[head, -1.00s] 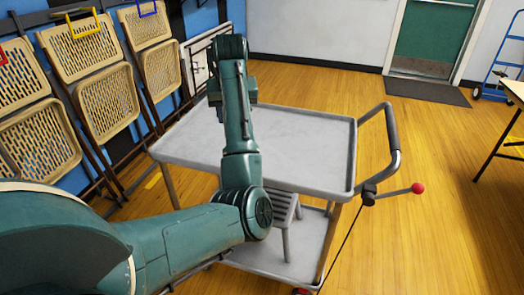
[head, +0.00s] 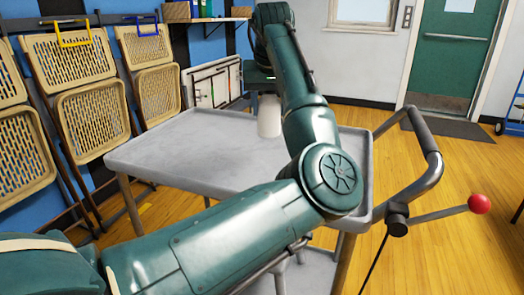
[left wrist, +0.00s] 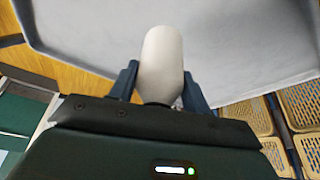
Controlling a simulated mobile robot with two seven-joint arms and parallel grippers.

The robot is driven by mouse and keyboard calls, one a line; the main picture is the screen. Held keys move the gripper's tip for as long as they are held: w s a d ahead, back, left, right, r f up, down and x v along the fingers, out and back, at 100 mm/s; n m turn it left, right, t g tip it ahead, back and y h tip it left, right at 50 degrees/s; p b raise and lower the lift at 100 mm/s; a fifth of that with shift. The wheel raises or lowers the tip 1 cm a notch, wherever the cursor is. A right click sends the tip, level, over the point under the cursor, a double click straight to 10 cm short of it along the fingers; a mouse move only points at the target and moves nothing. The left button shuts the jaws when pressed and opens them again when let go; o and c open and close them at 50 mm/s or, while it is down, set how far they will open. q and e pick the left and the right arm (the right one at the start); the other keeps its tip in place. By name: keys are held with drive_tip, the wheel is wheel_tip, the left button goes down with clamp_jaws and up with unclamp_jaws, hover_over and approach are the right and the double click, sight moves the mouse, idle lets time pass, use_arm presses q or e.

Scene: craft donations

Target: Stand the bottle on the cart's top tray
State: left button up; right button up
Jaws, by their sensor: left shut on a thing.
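The bottle (head: 269,117) is pale and plain. In the head view it hangs below my left gripper (head: 264,88), in front of the far part of the cart's grey top tray (head: 190,140). It looks roughly upright. In the left wrist view the bottle (left wrist: 162,60) stands between the two dark fingers, which are shut on it, with the tray (left wrist: 235,40) beyond. I cannot tell whether its base touches the tray. My left arm hides part of the tray's right side. My right gripper is not in view.
The visible tray top is bare. The cart's handle (head: 432,150) is at the right, near a red ball-ended lever (head: 479,204). Folded tan chairs (head: 95,120) line the left wall. A folded white table (head: 215,85) leans behind the cart.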

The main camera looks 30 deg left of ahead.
sight(268, 137)
use_arm(q)
wheel_tip(268, 137, down, 3)
drive_tip(key=shift+s+f+b, duration=0.15)
drive_tip(key=shift+b, duration=0.25)
wheel_tip(268, 137, down, 5)
drive_tip(key=shift+r+b, duration=0.15)
drive_tip(key=shift+b, duration=0.8)
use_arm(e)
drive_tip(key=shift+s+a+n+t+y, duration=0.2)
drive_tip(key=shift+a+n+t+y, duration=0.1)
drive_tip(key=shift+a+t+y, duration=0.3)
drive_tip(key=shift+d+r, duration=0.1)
use_arm(q)
drive_tip(key=o, duration=1.1)
